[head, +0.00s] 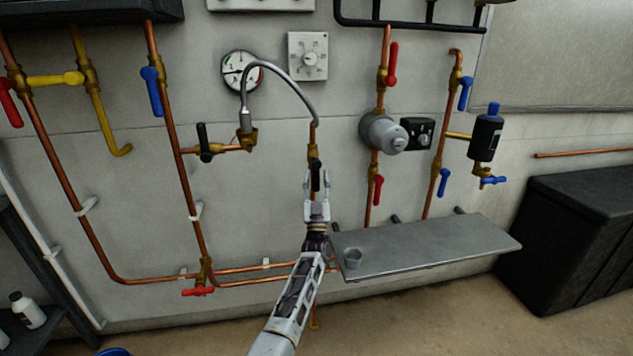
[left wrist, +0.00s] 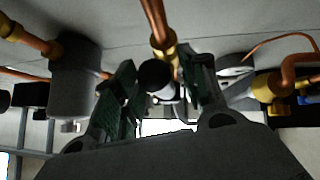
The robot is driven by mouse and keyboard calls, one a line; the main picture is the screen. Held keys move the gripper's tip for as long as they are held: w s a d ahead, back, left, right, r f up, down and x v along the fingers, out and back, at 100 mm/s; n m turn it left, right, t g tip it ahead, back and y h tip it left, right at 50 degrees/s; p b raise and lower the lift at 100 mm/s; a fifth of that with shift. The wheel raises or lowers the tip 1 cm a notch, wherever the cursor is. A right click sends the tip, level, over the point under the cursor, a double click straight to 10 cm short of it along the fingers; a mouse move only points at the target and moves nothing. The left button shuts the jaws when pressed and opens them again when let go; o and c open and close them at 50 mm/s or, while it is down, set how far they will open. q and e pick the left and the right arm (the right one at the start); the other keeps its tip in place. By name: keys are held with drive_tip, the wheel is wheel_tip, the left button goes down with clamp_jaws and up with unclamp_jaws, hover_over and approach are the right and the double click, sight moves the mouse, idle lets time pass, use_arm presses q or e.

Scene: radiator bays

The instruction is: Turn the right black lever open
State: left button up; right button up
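The right black lever (head: 316,178) hangs down from a brass valve (head: 314,157) on the copper pipe under the grey hose. My left gripper (head: 317,187) reaches up to it from below, one finger on each side of the lever. In the left wrist view the lever's round black end (left wrist: 156,76) sits between the two dark green finger pads of the gripper (left wrist: 157,88). The fingers are spread, with narrow gaps beside the lever; contact is hard to tell. The left black lever (head: 204,140) stands upright on its own valve. My right gripper is not in view.
A round grey regulator (head: 381,133) and red lever (head: 378,190) are to the right. The curved hose (head: 285,76) arches above. A black chest (head: 575,235) stands right.

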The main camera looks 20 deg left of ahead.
sight(317, 159)
use_arm(q)
drive_tip(key=shift+r, duration=0.2)
drive_tip(key=shift+r, duration=4.8)
